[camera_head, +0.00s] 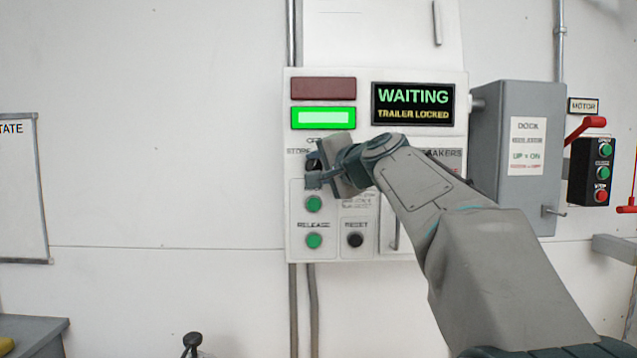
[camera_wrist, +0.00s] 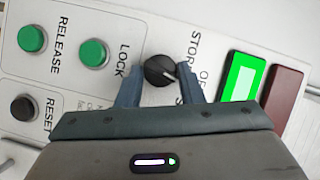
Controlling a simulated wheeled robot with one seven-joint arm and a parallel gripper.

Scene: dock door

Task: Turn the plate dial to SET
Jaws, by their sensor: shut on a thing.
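The plate dial (camera_wrist: 158,71) is a round black knob with a white pointer line, on the white control panel (camera_head: 386,83). My gripper (camera_wrist: 160,77) has one finger on each side of the dial and is shut on it. In the wrist view the pointer line slants right and slightly down. The labels around the dial are partly cut off by my fingers; I read "STOR", "OF" and an "S". I cannot tell exactly which mark the pointer meets. In the head view my gripper (camera_head: 314,174) hides most of the dial.
A display (camera_head: 413,104) reads "WAITING, TRAILER LOCKED". A green lamp (camera_head: 323,118) is lit below a dark red one (camera_head: 323,88). Green buttons (camera_head: 314,241) and a black RESET button (camera_head: 355,240) sit below the dial. A grey box (camera_head: 490,130) stands right of the panel.

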